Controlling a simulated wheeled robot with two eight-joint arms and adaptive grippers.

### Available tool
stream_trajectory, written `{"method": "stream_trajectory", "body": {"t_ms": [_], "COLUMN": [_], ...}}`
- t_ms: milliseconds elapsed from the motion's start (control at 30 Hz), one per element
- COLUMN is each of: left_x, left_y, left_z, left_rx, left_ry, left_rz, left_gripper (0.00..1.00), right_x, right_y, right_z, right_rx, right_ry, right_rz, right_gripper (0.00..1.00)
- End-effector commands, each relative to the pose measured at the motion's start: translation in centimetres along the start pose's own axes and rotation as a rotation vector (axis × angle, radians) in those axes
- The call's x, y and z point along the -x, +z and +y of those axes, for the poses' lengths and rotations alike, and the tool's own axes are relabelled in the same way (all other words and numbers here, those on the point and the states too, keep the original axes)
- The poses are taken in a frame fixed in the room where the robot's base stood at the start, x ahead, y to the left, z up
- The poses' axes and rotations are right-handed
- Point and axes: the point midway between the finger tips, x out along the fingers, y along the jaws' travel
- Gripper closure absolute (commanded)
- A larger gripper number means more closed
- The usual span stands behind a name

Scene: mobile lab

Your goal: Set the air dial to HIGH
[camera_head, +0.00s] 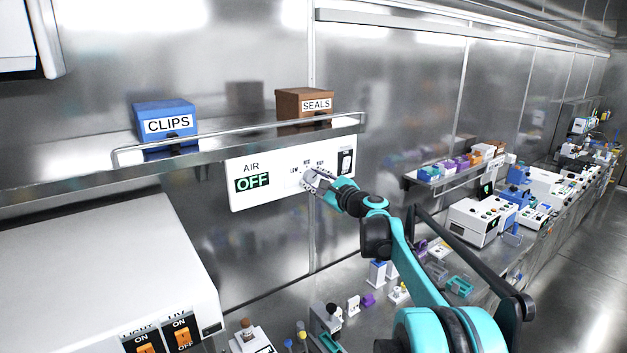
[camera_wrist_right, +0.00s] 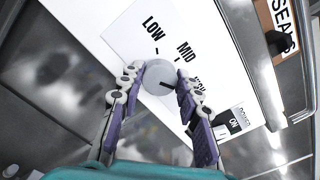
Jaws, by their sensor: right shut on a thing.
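The white air panel (camera_head: 277,190) is on the steel wall under the shelf. Its display (camera_head: 252,182) reads OFF. The round pale dial (camera_wrist_right: 157,75) has LOW, MID and a partly covered HIGH label around it. A short dark mark on the dial's lower right side is partly beside a finger; I cannot tell its exact setting. My right gripper (camera_wrist_right: 157,82) is shut on the dial, with one finger on each side. In the head view, my right gripper (camera_head: 314,180) is at the panel and hides much of the dial. My left gripper is not in view.
A power switch (camera_head: 345,161) sits on the panel right of the dial. A shelf rail (camera_head: 245,136) runs above, with a blue CLIPS box (camera_head: 166,122) and a brown SEALS box (camera_head: 304,105). A white machine (camera_head: 100,260) stands at lower left. Small items crowd the bench below.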

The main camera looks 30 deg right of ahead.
Motion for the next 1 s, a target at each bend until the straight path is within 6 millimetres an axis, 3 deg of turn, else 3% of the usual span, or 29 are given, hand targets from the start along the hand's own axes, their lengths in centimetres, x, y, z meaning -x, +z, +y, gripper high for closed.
{"method": "stream_trajectory", "body": {"t_ms": [200, 233, 300, 667, 767, 1000], "left_x": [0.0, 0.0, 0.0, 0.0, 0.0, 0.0], "left_y": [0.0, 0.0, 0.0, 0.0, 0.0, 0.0], "left_z": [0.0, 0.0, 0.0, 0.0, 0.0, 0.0], "left_rx": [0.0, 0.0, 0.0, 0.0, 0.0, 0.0], "left_ry": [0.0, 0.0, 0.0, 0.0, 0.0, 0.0], "left_rz": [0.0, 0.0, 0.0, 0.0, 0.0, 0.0], "left_gripper": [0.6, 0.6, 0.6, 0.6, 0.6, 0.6], "right_x": [0.0, 0.0, 0.0, 0.3, 1.5, 6.6], "right_y": [-0.1, -0.1, -0.1, 0.0, -0.1, -0.1], "right_z": [0.1, 0.1, 0.1, 0.0, 0.0, -0.1], "right_rx": [0.001, 0.001, 0.001, 0.001, 0.001, 0.001], "right_ry": [0.002, 0.002, 0.001, 0.0, -0.001, -0.002], "right_rz": [0.0, 0.0, 0.0, 0.0, 0.001, 0.003], "right_gripper": [0.95, 0.64, 0.46, 0.45, 0.45, 0.45]}}
